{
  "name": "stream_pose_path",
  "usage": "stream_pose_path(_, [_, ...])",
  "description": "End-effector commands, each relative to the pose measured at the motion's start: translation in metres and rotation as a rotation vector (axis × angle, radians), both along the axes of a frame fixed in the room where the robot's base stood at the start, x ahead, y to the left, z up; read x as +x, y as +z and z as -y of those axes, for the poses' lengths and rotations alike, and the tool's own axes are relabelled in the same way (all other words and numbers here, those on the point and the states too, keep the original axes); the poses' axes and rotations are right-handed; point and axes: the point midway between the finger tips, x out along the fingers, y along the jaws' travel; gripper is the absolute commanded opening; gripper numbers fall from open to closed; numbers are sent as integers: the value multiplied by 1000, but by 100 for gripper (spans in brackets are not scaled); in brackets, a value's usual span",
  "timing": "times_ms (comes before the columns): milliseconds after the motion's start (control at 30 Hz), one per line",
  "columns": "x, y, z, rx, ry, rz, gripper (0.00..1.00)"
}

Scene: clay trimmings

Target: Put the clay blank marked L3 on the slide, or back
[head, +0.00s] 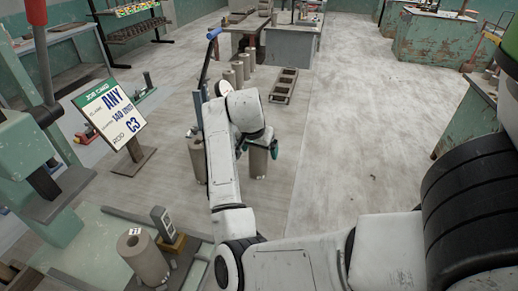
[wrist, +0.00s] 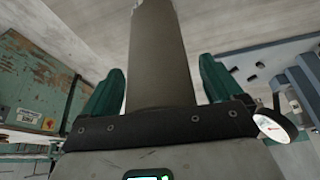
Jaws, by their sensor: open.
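My gripper (head: 259,146) is open, with its green fingers on either side of a grey-brown clay cylinder (head: 258,164) standing on the floor. In the wrist view, this cylinder (wrist: 157,50) rises between the two fingers (wrist: 160,75), with a visible gap on each side. No mark shows on it, so I cannot tell whether it is L3. Another clay cylinder (head: 140,256) stands on the green machine at the lower left, with a small white label on top that is too small to read surely. I cannot make out which part is the slide.
A job card (head: 110,110) reading ANY and C3 stands at the left. Another cylinder (head: 198,160) stands left of my gripper. A green bench (head: 435,45) is at the back right; the right floor is clear.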

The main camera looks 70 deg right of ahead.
Motion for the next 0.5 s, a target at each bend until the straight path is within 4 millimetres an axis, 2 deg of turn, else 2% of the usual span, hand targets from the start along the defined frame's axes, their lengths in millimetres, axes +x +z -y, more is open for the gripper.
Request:
stream_pose_path(167, [1, 13, -4, -3, 0, 3, 93])
stream_pose_path(500, [3, 76, -29, -3, 0, 5, 93])
